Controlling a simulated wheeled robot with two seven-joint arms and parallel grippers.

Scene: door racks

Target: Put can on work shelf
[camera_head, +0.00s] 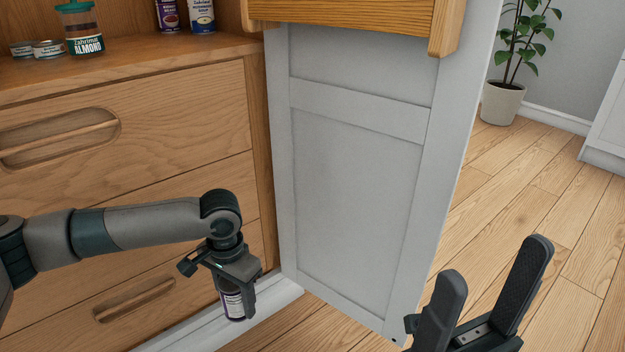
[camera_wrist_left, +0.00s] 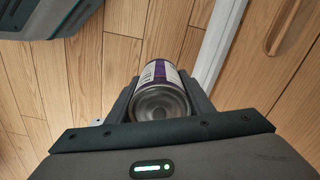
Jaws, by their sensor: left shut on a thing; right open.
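A can (camera_head: 233,304) with a purple and white label is held low in front of the wooden drawers, by the cabinet's white base edge. My left gripper (camera_head: 228,286) points down and is shut on the can. In the left wrist view the can (camera_wrist_left: 160,90) shows its silver end between the fingers, with floorboards below. My right gripper (camera_head: 488,300) is open and empty at the lower right, over the floor near the white door. A wooden shelf surface (camera_head: 130,68) lies above the drawers; I cannot tell whether it is the work shelf.
On the shelf stand a green-lidded almond jar (camera_head: 82,30), low tins (camera_head: 48,49), a purple can (camera_head: 167,15) and a blue-white can (camera_head: 201,15). The white door (camera_head: 350,190) stands open, with a wooden rack (camera_head: 350,20) on it. A potted plant (camera_head: 502,100) is farther back.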

